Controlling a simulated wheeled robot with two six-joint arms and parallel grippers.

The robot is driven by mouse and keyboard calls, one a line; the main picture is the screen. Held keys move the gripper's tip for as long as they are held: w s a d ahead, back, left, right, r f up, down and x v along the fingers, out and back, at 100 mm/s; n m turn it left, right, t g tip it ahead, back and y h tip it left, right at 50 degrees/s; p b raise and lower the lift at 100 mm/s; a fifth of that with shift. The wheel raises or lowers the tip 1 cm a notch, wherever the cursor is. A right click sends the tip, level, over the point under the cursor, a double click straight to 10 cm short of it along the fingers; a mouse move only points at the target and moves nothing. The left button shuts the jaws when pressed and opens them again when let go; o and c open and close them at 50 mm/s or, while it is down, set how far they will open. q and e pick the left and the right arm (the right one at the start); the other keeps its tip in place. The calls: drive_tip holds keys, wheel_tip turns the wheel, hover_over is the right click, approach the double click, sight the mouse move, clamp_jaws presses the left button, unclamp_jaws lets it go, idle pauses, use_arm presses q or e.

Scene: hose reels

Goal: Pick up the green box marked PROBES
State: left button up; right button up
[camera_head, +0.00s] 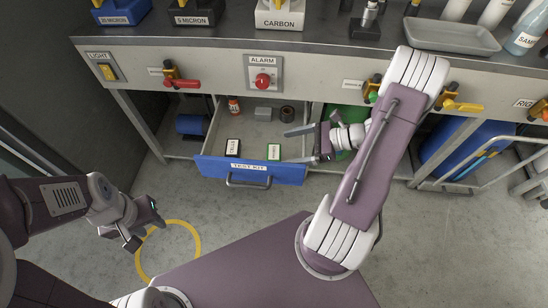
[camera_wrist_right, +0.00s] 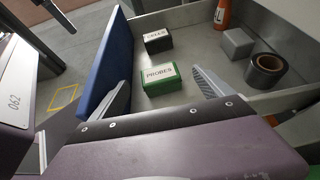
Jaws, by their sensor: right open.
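The green box marked PROBES (camera_wrist_right: 160,87) lies label up in an open drawer, near its blue front. It also shows in the head view (camera_head: 274,152). My right gripper (camera_head: 299,146) is open, its fingers reaching over the drawer's right side. In the right wrist view, the open fingers (camera_wrist_right: 163,95) appear on either side of the green box, with nothing between them touching it that I can see. My left gripper (camera_head: 143,236) hangs over the floor at the left, away from the drawer; its opening is unclear.
The drawer (camera_head: 247,171) has a blue TEST KIT front. It also holds a black labelled box (camera_head: 232,146), an orange bottle (camera_head: 234,106), a grey block (camera_head: 263,113) and a dark roll (camera_head: 287,114). The worktop edge overhangs the drawer's back. A yellow ring (camera_head: 197,240) marks the floor.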

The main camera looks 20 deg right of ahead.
sight(275, 152)
drive_tip(key=shift+w+a+f+b, duration=0.3)
drive_tip(key=shift+a+f+b, duration=0.1)
drive_tip(key=shift+a+f, duration=0.25)
drive_tip(key=shift+w+a+f+b, duration=0.3)
drive_tip(key=shift+a+f+b, duration=0.05)
drive_tip(key=shift+a+f, duration=0.25)
drive_tip(key=shift+w+a+r, duration=0.1)
drive_tip(key=shift+w+a, duration=0.1)
use_arm(q)
wheel_tip(275, 152, down, 3)
drive_tip(key=shift+r, duration=0.1)
use_arm(e)
drive_tip(key=shift+r, duration=0.1)
